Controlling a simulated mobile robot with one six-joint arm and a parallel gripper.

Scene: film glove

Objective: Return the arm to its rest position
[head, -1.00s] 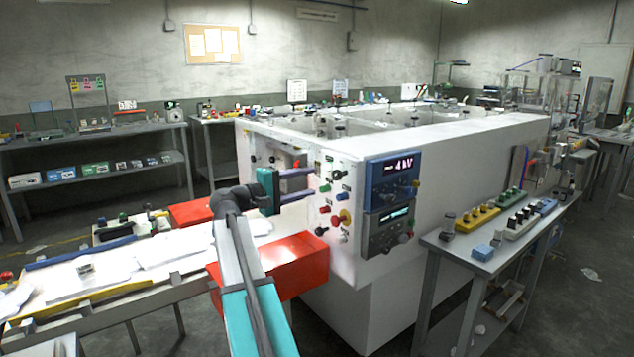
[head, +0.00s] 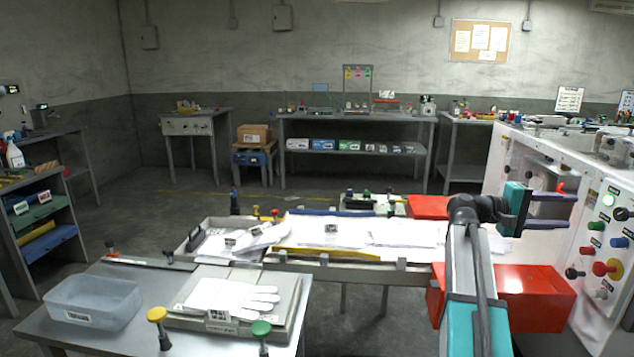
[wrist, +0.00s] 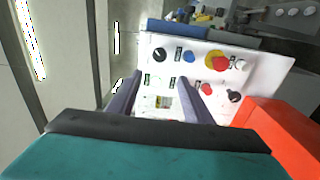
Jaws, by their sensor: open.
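My gripper (head: 570,210) is at the right of the head view, at the end of my teal and grey arm. Its two dark fingers are apart, with nothing between them. They point right toward the white machine's control panel (head: 613,237). In the wrist view my gripper (wrist: 157,82) shows both fingers spread in front of the panel (wrist: 205,85) with its knobs and buttons. I cannot tell whether the fingertips touch the panel.
A red box (head: 530,297) stands just below my gripper. A white glove (head: 232,298) lies on a grey plate at the front left, beside a clear bin (head: 93,303). A conveyor-like table with white sheets (head: 330,232) runs across the middle. Grey floor (head: 150,225) is open behind.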

